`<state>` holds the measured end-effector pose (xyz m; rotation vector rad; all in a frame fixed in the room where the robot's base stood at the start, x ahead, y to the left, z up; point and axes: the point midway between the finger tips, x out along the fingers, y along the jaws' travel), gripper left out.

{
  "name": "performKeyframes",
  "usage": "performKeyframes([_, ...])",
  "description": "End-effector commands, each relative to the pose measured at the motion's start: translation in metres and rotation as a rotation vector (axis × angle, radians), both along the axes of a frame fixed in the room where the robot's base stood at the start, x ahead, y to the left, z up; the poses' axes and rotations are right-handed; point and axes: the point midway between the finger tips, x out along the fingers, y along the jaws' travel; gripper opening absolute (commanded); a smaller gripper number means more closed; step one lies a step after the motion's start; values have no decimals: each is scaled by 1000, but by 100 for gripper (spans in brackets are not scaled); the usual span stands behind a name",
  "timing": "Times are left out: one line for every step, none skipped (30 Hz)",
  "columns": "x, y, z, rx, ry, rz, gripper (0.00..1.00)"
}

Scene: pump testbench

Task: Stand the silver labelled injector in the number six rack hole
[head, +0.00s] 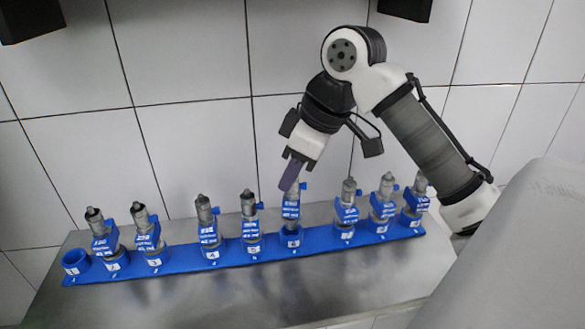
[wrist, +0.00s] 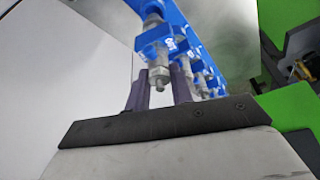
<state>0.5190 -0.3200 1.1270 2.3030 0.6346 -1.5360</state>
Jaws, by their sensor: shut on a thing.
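A silver injector (head: 291,210) with a blue labelled collar stands upright at the number six hole (head: 293,241) of the blue rack. Its lower end is at the hole; I cannot tell if it is fully seated. My gripper (head: 289,183) comes down from above and is shut on the injector's upper part, which its finger partly hides in the head view. In the wrist view the injector (wrist: 158,72) points its tip at the camera, between the two dark purple fingers of my gripper (wrist: 160,90).
The blue rack (head: 182,265) lies on a grey metal bench (head: 225,292). Similar injectors stand in its other holes on both sides, close by at hole five (head: 250,218) and hole seven (head: 347,210). Hole one (head: 73,260) is empty. A tiled wall (head: 190,150) stands behind.

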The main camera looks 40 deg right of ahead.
Motion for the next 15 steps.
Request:
performKeyframes([0, 0, 0, 0, -1, 0, 0])
performKeyframes([0, 0, 0, 0, -1, 0, 0])
performKeyframes([0, 0, 0, 0, -1, 0, 0])
performKeyframes([0, 0, 0, 0, -1, 0, 0])
performKeyframes([0, 0, 0, 0, -1, 0, 0])
performKeyframes([0, 0, 0, 0, -1, 0, 0])
performKeyframes([0, 0, -1, 0, -1, 0, 0])
performKeyframes([0, 0, -1, 1, -1, 0, 0])
performKeyframes([0, 0, -2, 1, -1, 0, 0])
performKeyframes([0, 0, -2, 1, -1, 0, 0])
performKeyframes([0, 0, -3, 1, -1, 0, 0])
performKeyframes([0, 0, -4, 1, -1, 0, 0])
performKeyframes([0, 0, -4, 1, -1, 0, 0])
performKeyframes([0, 0, -5, 1, -2, 0, 0])
performKeyframes([0, 0, -5, 1, -2, 1, 0])
